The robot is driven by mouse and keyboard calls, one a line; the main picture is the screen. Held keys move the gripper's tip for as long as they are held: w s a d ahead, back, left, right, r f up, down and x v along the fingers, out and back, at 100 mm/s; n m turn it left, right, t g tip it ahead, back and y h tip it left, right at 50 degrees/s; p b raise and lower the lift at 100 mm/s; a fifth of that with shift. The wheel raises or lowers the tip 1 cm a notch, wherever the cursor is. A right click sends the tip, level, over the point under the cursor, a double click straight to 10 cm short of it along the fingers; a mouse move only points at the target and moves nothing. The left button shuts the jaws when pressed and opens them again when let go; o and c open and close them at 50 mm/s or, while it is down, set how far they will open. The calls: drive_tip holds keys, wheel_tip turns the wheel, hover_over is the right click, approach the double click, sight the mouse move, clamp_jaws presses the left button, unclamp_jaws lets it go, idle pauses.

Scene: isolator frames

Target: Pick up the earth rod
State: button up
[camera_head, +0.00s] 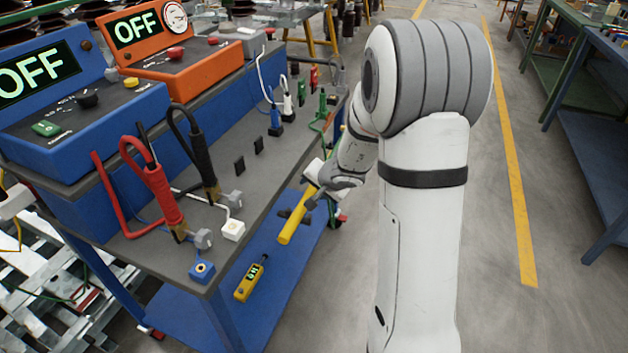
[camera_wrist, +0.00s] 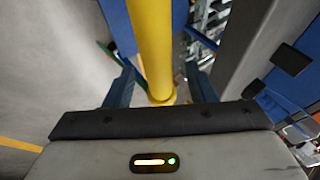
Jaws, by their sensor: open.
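A yellow rod, which I take as the earth rod (camera_head: 292,225), slants beside the bench's right edge in the head view. Its lower left end is free. Its upper end is partly hidden by my wrist. My gripper (camera_head: 297,214) is at the rod, with dark fingers on either side of it. In the wrist view, the rod (camera_wrist: 152,45) runs from the top edge down between the two blue fingers of my gripper (camera_wrist: 162,80). The fingers are open around it. I cannot tell whether either finger touches the rod.
The grey bench top (camera_head: 150,255) holds a blue unit (camera_head: 85,125) and an orange unit (camera_head: 185,70), both showing OFF, with red and black leads. A yellow meter (camera_head: 250,280) is below the bench edge. Clear floor (camera_head: 560,215) lies to the right.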

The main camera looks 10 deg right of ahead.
clamp_jaws()
idle(0.5)
